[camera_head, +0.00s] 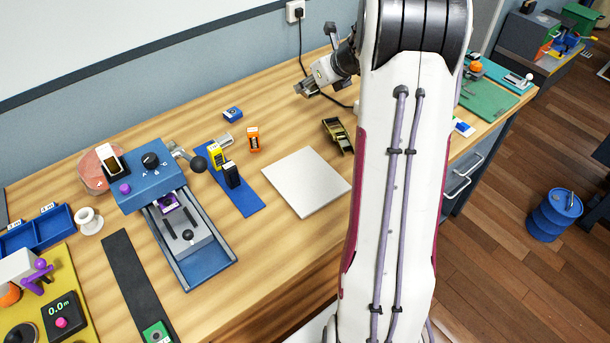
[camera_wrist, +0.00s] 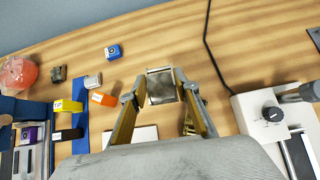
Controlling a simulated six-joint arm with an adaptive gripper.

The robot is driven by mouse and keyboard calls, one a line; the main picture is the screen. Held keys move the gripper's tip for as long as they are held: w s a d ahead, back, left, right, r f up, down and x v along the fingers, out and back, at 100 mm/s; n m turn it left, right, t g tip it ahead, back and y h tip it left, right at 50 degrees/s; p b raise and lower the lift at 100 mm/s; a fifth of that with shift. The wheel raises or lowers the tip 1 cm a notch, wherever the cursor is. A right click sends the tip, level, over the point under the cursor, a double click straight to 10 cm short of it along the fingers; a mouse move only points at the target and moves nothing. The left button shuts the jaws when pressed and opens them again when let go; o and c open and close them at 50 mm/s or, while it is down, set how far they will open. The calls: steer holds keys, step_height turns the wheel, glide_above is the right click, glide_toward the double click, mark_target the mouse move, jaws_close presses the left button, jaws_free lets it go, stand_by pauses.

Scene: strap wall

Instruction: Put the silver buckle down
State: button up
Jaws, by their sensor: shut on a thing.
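The silver buckle (camera_wrist: 161,86), a squarish metal piece with a darker face, sits between the fingertips of my gripper (camera_wrist: 160,93) in the wrist view. My gripper is shut on it, one finger on each side. In the head view my gripper (camera_head: 305,89) is over the back of the wooden table, left of my arm link. The buckle is too small there to tell apart from the fingertips. I cannot tell whether it touches the table.
An orange block (camera_head: 253,139), a blue block (camera_head: 232,114) and a blue strip (camera_head: 240,193) lie to the left. A black cable (camera_head: 310,75) runs behind the gripper. Bare wood surrounds these.

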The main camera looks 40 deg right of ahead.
steer(key=s+a+n+y, duration=0.1)
steer(key=s+a, duration=0.3)
steer(key=s, duration=0.7)
steer(key=n+y, duration=0.2)
steer(key=n, duration=0.1)
glide_above(298, 175)
steer(key=s+d, duration=0.2)
steer(key=s, duration=0.1)
step_height(298, 175, down, 2)
steer(key=shift+s+a+n+g+y, duration=0.1)
steer(key=shift+a+n+g+y, duration=0.2)
steer(key=shift+a, duration=0.1)
steer(key=shift+f, duration=0.15)
steer(key=shift+f, duration=3.05)
steer(key=shift+f, duration=1.9)
steer(key=shift+f, duration=0.1)
